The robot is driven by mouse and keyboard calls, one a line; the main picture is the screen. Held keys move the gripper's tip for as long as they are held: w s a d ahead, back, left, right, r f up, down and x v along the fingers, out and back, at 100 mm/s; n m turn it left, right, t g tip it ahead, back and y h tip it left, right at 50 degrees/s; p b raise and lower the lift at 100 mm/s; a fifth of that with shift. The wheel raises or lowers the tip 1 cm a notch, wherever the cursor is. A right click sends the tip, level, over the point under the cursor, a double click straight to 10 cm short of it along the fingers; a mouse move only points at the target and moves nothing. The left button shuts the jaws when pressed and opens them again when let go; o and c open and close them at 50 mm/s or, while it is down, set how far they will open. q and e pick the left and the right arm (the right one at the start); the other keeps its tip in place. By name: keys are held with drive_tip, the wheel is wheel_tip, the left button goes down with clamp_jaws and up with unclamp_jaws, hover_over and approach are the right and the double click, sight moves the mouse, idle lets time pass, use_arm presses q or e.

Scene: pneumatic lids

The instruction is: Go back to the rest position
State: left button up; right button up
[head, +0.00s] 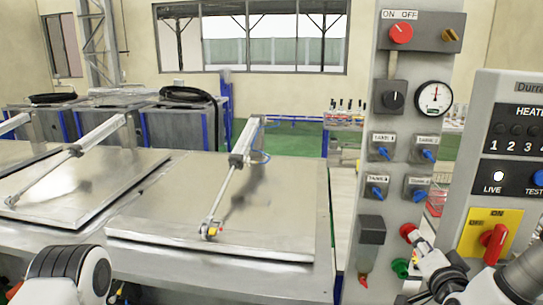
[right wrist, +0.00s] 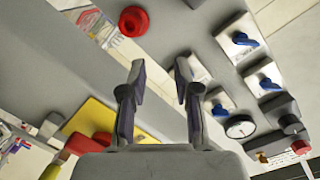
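My right gripper (head: 428,255) is in front of the lower part of the grey control panel (head: 384,210), near a red button (head: 407,230) and a green button (head: 400,267). In the right wrist view the same gripper (right wrist: 160,75) has its two fingers apart with nothing between them. The red button (right wrist: 133,21) is beyond the fingertips, up and to the left, apart from them. Part of my left arm shows at the bottom left of the head view; its gripper is not in view.
Metal lids (head: 225,205) with pneumatic cylinders lie shut on the tank tops at left. The panel carries blue tank levers (head: 379,153), a gauge (head: 433,97) and a red knob (head: 401,33). A heater box (head: 500,130) with a red switch (head: 493,243) stands close at right.

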drive_tip(key=s+a+f+n+g+y+b, duration=0.1)
drive_tip(key=s+a+f+n+g, duration=0.15)
drive_tip(key=f, duration=0.75)
drive_tip(key=s+a+f+n+g+y+b, duration=0.15)
drive_tip(key=s+f, duration=0.25)
drive_tip(key=f, duration=0.6)
drive_tip(key=s+a+f+n+g, duration=0.1)
drive_tip(key=s+a+f+g, duration=0.2)
drive_tip(key=f, duration=0.7)
use_arm(q)
wheel_tip(320, 180, down, 4)
drive_tip(key=shift+w+f+b, duration=0.1)
drive_tip(key=shift+b, duration=0.35)
use_arm(e)
drive_tip(key=s+a+f+n+g, duration=0.1)
drive_tip(key=s+f+n+g, duration=0.1)
drive_tip(key=s, duration=0.5)
drive_tip(key=s+a+f+n+g+y, duration=0.1)
drive_tip(key=s+a+f+g, duration=0.1)
drive_tip(key=s+f+g, duration=0.2)
drive_tip(key=s+a+f+n+g, duration=0.1)
drive_tip(key=s+f+n+g, duration=0.1)
drive_tip(key=s+f, duration=0.4)
drive_tip(key=s+g, duration=0.1)
drive_tip(key=s, duration=0.3)
drive_tip(key=shift+a+n, duration=0.3)
drive_tip(key=shift+a, duration=0.1)
use_arm(q)
drive_tip(key=shift+w, duration=0.1)
